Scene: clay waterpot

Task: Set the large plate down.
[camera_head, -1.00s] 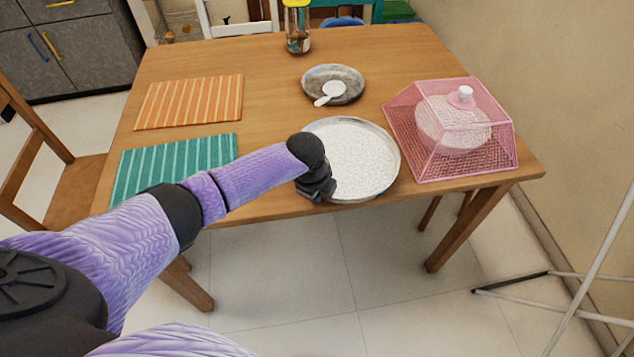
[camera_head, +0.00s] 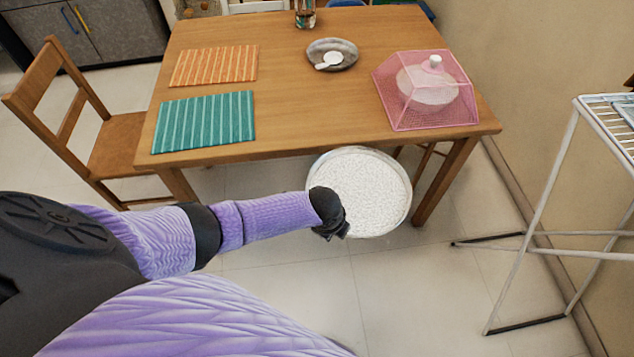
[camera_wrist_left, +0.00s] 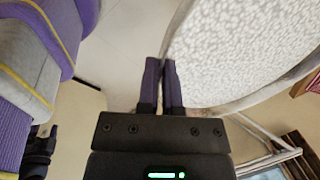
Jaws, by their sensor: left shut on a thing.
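The large plate (camera_head: 365,190) is round and white-speckled with a pale metallic rim. My left gripper (camera_head: 336,228) is shut on its near left rim and holds it in the air in front of the table's near edge, over the floor. In the left wrist view the two fingers (camera_wrist_left: 163,85) are close together at the rim of the plate (camera_wrist_left: 240,45), which fills the upper right. The plate looks about level in the head view.
The wooden table (camera_head: 300,100) bears a teal striped mat (camera_head: 204,120), an orange striped mat (camera_head: 214,65), a small grey plate (camera_head: 345,47) with a white spoon, and a pink mesh cover (camera_head: 430,105). A white rack (camera_head: 560,185) stands at right. The table's near middle is clear.

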